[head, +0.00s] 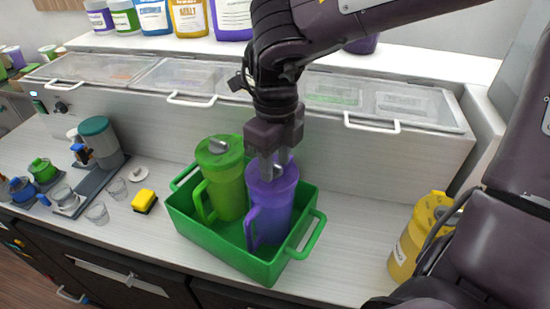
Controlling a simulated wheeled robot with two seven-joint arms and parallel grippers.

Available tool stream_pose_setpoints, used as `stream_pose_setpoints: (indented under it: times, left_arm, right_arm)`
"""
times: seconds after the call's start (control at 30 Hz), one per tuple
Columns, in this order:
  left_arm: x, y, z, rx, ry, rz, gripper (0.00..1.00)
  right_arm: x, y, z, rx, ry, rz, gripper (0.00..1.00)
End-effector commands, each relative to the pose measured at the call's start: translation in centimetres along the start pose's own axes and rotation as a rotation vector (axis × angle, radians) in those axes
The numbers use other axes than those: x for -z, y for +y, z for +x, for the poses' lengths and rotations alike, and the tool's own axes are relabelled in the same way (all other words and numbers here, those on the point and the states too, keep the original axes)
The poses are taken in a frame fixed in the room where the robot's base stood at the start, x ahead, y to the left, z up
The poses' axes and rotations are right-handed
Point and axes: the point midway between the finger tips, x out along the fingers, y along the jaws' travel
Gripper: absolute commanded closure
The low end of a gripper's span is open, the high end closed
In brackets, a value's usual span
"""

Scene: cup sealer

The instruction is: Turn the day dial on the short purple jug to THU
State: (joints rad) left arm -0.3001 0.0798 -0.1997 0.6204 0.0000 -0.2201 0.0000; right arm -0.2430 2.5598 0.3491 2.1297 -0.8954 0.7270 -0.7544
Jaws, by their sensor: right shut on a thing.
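A purple jug (270,205) with a handle stands upright in a green crate (228,250). On its lid is a small grey dial (278,171). My right gripper (271,174) reaches down from above and is shut on the dial. The day marks on the lid are too small to read, and the gripper hides part of the lid. A bit of purple shows behind the gripper; I cannot tell what it belongs to. A green jug (222,180) with a grey dial stands to the left in the same crate. My left gripper is not in view.
A yellow jug (412,240) stands at the right beside my arm. Lidded bins (200,80) and labelled tubs (188,17) line the back.

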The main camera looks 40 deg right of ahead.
Motion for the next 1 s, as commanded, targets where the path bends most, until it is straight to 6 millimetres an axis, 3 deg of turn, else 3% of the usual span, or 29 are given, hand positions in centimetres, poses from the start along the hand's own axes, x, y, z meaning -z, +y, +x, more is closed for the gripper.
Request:
stream_pose_setpoints:
  times: [0.73, 0.77, 0.9, 1.0]
  left_arm:
    - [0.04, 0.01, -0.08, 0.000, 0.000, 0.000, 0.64]
    - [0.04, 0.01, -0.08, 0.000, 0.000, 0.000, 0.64]
    - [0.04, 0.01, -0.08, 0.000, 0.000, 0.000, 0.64]
    - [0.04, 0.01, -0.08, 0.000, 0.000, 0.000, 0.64]
  right_arm:
    - [-0.01, -0.09, 0.04, 0.000, 0.000, -0.089, 0.83]
    - [-0.01, -0.09, 0.04, 0.000, 0.000, -0.089, 0.58]
    - [-0.01, -0.09, 0.03, 0.000, 0.000, -0.089, 0.40]
    - [-0.01, -0.09, 0.02, 0.000, 0.000, -0.089, 0.39]
